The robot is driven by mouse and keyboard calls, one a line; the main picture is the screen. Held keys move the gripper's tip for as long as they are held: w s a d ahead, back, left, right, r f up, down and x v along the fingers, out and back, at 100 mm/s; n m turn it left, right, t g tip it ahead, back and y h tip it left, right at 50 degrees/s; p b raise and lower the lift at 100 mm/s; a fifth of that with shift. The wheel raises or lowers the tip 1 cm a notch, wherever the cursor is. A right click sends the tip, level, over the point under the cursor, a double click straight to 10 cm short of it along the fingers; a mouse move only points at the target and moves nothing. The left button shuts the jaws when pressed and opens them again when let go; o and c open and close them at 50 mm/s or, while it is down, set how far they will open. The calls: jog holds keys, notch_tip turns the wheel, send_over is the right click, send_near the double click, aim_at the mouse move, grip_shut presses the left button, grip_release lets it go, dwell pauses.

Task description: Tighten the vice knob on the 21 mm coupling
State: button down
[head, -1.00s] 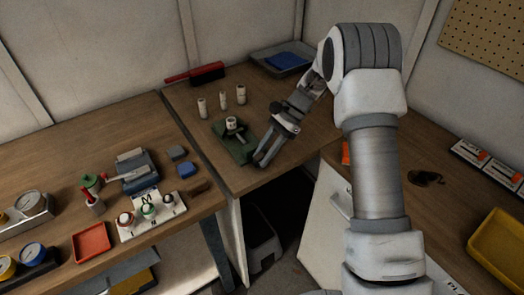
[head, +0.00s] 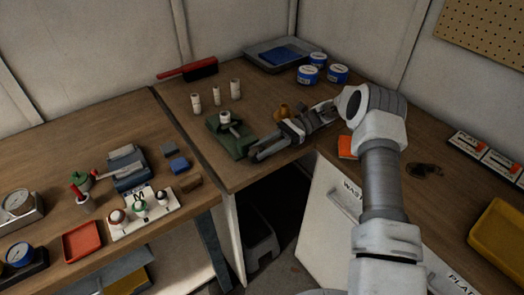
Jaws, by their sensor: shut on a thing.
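A green vice (head: 226,146) stands near the front of the corner bench. A short white coupling (head: 225,117) sits upright in it, with a grey bar-shaped part beside it. My gripper (head: 257,153) reaches in low from the right, nearly level, with its fingertips at the vice's right front side. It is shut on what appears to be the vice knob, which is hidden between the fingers. I cannot read the coupling's size.
White couplings (head: 216,96) stand behind the vice. A red-handled brush (head: 200,68), a grey tray (head: 284,54) and blue tins (head: 311,74) are at the back. A brass-coloured piece (head: 282,111) is close to my arm. The bench front edge is just below my gripper.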

dwell(0.4)
jog(key=c, duration=0.9)
grip_release()
